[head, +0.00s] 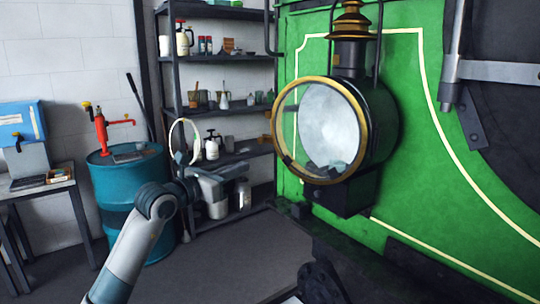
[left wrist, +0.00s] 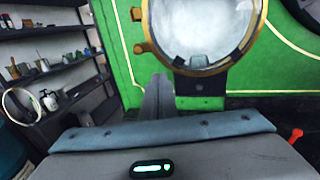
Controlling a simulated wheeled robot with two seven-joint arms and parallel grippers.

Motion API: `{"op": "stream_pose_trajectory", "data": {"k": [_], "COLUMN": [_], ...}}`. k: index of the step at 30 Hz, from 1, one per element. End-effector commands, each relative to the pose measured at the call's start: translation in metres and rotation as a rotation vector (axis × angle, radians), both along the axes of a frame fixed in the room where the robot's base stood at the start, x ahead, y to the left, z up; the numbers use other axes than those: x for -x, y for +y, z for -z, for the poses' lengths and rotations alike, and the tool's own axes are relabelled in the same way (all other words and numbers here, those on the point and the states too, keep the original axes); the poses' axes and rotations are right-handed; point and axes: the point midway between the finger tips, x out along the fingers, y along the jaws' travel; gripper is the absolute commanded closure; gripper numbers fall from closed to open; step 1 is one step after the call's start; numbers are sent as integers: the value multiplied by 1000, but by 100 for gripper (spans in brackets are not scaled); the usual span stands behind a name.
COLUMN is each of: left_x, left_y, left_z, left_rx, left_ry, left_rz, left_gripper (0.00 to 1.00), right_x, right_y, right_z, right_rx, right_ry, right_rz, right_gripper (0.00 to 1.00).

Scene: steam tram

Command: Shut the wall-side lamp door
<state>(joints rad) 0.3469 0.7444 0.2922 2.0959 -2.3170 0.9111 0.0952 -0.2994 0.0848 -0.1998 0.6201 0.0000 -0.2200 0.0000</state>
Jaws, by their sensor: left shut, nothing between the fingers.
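The lamp (head: 379,125) is a black drum with a brass chimney cap, in front of the green tram panel. Its round glass door has a brass rim (head: 335,181), seen at an angle. Green shows through the glass beside the pale reflector, so the door appears to stand ajar; the exact gap is hard to judge. In the left wrist view the rim (left wrist: 258,42) is up ahead, with two brass knobs at its left. My left gripper (head: 243,171) is shut and empty, left of and below the door, apart from it. Its fingers (left wrist: 158,92) point toward the rim's lower left. My right gripper is out of view.
Dark shelves (head: 222,110) with bottles and cans stand behind my left gripper. A pale ring (head: 172,137) shows by the shelves. A teal drum (head: 128,190) carries a red tool. A table (head: 40,184) is at far left.

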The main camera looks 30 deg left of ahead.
Motion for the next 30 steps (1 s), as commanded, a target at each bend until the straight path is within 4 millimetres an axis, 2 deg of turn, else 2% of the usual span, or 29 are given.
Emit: {"op": "stream_pose_trajectory", "data": {"k": [8,21,30], "left_x": [-29,-104,-132], "left_y": [-4,-14,-18], "left_z": [-4,-5,-2], "left_rx": [3,2,1], "left_ry": [1,2,1], "left_rz": [1,0,0], "left_gripper": [100,100,100], "right_x": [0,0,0], "right_y": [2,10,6], "right_z": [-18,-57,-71], "right_rx": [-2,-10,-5], "right_ry": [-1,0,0], "right_rz": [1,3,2], "right_gripper": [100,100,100]}}
